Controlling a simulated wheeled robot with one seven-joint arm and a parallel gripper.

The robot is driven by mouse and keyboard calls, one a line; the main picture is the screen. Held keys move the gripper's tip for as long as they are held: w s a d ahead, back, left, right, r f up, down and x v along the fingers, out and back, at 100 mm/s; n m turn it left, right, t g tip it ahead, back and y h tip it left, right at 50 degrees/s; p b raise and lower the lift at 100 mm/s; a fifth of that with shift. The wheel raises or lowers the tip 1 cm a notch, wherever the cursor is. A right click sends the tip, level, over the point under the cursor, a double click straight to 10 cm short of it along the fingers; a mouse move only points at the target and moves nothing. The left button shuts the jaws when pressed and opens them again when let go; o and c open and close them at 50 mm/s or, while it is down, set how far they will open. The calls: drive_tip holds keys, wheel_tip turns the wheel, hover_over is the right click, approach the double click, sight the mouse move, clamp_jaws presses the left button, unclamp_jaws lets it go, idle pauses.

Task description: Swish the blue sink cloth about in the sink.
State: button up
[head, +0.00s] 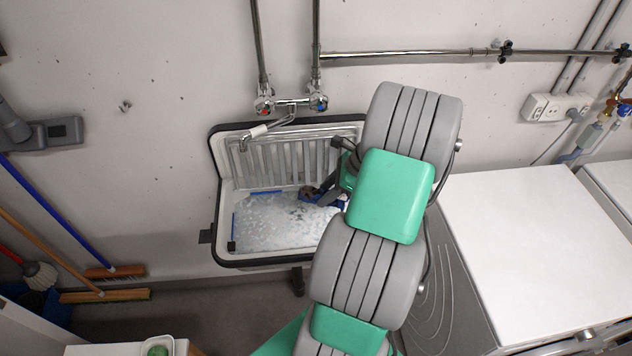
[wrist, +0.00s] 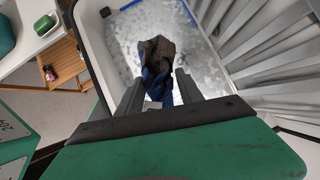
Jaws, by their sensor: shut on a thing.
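The sink (head: 216,190) is a white basin with a black rim on the wall, holding foamy, sudsy water. My gripper (head: 326,194) reaches down into the right part of the sink, partly hidden by my own arm. In the wrist view my gripper (wrist: 158,88) is shut on the blue sink cloth (wrist: 157,66). The cloth is crumpled, dark blue with a brownish, darker patch, and hangs past the fingertips over the suds. Only a bit of the blue cloth (head: 308,195) shows in the head view. I cannot tell how deep it sits in the water.
A faucet (head: 268,130) juts over the sink's back edge. A ribbed metal panel (head: 290,158) stands at the back of the basin. A white machine top (head: 540,240) is to the right. Brooms (head: 115,272) lean at the left.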

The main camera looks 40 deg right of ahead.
drive_tip(key=shift+s+f, duration=0.15)
drive_tip(key=shift+f, duration=0.35)
drive_tip(key=b, duration=1.3)
approach(316, 232)
drive_tip(key=shift+w+a+f, duration=0.7)
drive_tip(key=shift+w+a, duration=0.15)
drive_tip(key=shift+a, duration=0.05)
drive_tip(key=shift+f, duration=1)
drive_tip(key=shift+s+d+p, duration=0.35)
drive_tip(key=shift+s+d, duration=0.35)
drive_tip(key=shift+d, duration=0.3)
drive_tip(key=shift+s+d+p, duration=0.35)
drive_tip(key=shift+s+d, duration=0.35)
drive_tip(key=shift+d, duration=0.35)
